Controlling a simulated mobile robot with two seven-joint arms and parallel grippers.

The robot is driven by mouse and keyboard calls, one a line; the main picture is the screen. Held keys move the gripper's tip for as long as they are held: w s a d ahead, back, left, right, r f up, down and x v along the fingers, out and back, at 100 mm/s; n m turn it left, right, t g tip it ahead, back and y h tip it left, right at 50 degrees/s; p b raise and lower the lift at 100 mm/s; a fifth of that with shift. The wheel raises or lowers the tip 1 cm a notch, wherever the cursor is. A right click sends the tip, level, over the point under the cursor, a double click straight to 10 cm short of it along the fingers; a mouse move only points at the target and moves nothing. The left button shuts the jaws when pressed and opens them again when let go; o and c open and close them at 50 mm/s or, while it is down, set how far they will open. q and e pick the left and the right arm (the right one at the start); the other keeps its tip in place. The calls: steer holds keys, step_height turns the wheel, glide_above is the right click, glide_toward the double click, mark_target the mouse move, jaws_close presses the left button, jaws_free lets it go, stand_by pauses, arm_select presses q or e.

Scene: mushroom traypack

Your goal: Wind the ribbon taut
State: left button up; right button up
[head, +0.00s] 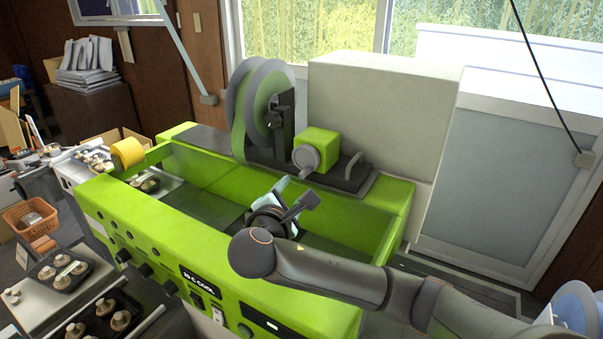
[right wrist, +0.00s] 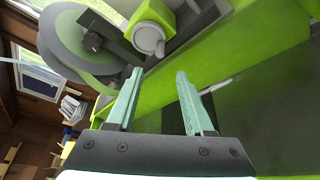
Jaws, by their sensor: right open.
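A large grey reel (head: 284,92) with a green ribbon (head: 238,135) stands on the back of the green machine (head: 140,240). The ribbon runs down the reel's left side toward the machine. The reel also shows at the upper left of the right wrist view (right wrist: 62,45). A green block (head: 318,142) with a round grey knob (head: 305,158) sits right of the reel; the knob shows between and above my fingers in the wrist view (right wrist: 148,40). My right gripper (head: 294,192) is open and empty over the machine's trough, apart from knob and ribbon. My left gripper is out of view.
A big pale cabinet (head: 380,110) stands behind the machine. More mushroom trays (head: 75,280) stand at lower left.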

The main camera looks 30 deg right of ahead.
mark_target(302, 177)
steer(key=p+x, duration=0.1)
steer(key=x, duration=1)
steer(key=shift+c, duration=0.2)
jaws_close()
